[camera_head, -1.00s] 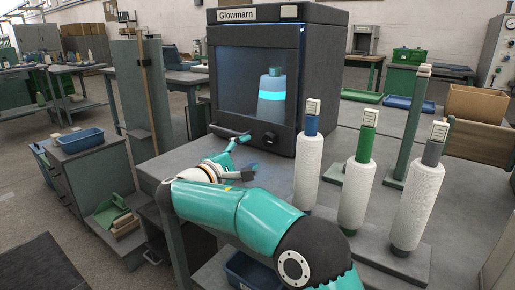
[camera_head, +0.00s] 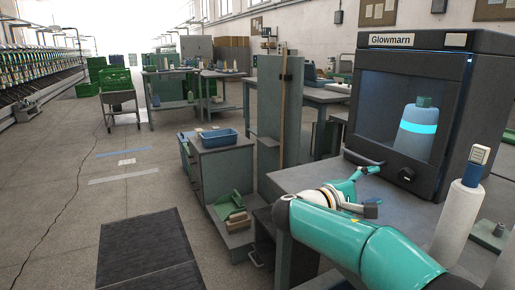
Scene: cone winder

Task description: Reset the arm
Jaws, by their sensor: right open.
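My right arm, teal with dark joints, comes in from the lower right over the grey bench. Its gripper (camera_head: 372,190) is open and appears empty, with one finger near the door handle (camera_head: 363,158) of the Glowmarn cabinet. I cannot tell whether that finger touches the handle. The dark cabinet (camera_head: 440,42) stands on the bench with its door shut. A blue bottle with a glowing band (camera_head: 418,128) shows behind its window. My left gripper is out of view.
A grey cabinet with a blue tray (camera_head: 219,138) and an upright grey panel (camera_head: 280,110) stand left of the bench. The floor at left has open room around a dark mat (camera_head: 148,250).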

